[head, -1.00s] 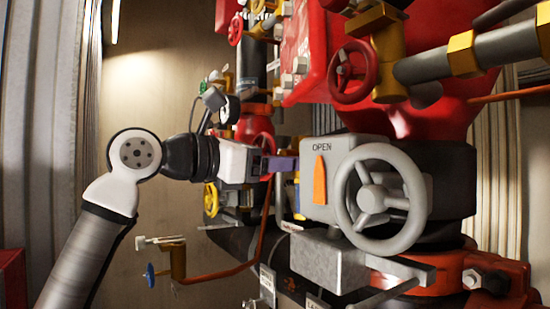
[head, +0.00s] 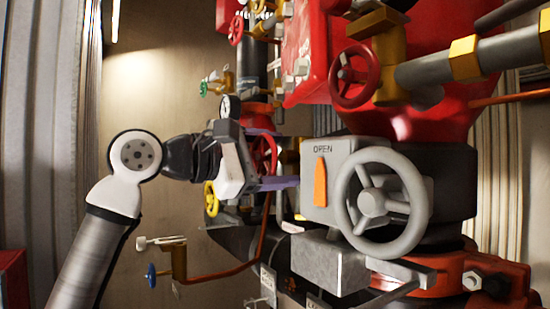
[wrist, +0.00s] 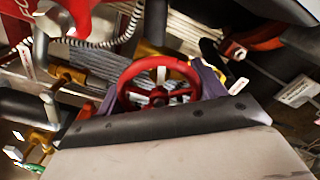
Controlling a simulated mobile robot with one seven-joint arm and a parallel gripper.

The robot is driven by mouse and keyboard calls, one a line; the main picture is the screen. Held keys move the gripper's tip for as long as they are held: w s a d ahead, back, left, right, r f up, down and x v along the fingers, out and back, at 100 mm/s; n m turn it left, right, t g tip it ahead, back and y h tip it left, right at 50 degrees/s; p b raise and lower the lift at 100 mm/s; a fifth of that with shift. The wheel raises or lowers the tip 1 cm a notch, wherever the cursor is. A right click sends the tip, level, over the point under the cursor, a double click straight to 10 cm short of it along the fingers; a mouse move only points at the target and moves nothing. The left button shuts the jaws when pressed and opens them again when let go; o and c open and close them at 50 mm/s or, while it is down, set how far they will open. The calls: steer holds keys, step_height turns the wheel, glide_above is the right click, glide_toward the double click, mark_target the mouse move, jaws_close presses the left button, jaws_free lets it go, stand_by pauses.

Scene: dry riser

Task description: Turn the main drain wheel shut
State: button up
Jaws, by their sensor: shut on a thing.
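A red handwheel (wrist: 135,70) sits between the two purple fingers of my gripper (wrist: 160,88) in the wrist view. The fingers are shut on its rim from opposite sides. In the head view my gripper (head: 285,158) points right, with one finger above the other. The red wheel (head: 268,150) shows partly behind it there, and the gripper body hides some of it. I cannot read a label on this wheel.
A large grey handwheel (head: 420,185) on a grey box (head: 318,212) with an orange pointer at OPEN stands just right of my gripper. Another red wheel (head: 337,92) is above it. A yellow wheel (head: 210,197) and a blue-handled tap (head: 151,276) are lower left.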

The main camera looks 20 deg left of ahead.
steer(key=shift+f, duration=0.1)
stand_by(0.3)
steer(key=o, duration=1)
steer(key=b+v, duration=0.3)
steer(key=v, duration=1.1)
steer(key=shift+w+b, duration=0.1)
steer(key=shift+b, duration=0.25)
